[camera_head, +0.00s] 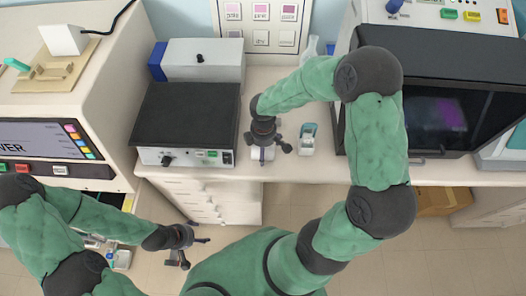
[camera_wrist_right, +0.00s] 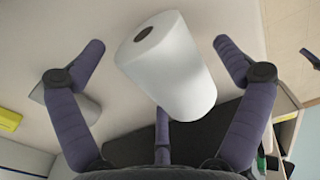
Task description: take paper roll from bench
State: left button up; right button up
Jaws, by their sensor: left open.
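The paper roll (camera_wrist_right: 168,68) is a white cylinder with a dark core hole in its end. In the right wrist view it lies between the spread fingers of my right gripper (camera_wrist_right: 165,75), with visible gaps to the side fingers. My right gripper is open and empty. In the head view the right gripper (camera_head: 265,140) hangs over the bench (camera_head: 310,170), just right of the black-topped device, and mostly hides the roll, which shows only as a white patch below it. My left gripper (camera_head: 180,245) is open and empty, low in front of the bench and apart from it.
The black-topped device (camera_head: 188,115) stands close left of the right gripper. A small teal-and-white container (camera_head: 307,138) stands close to its right. A large dark-windowed cabinet (camera_head: 435,105) is further right. A staining chart (camera_head: 262,22) is at the back. White drawers (camera_head: 225,205) are under the bench.

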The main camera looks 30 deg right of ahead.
jog(key=c, duration=1)
jog(key=shift+c, duration=0.2)
jog(key=shift+r, duration=0.15)
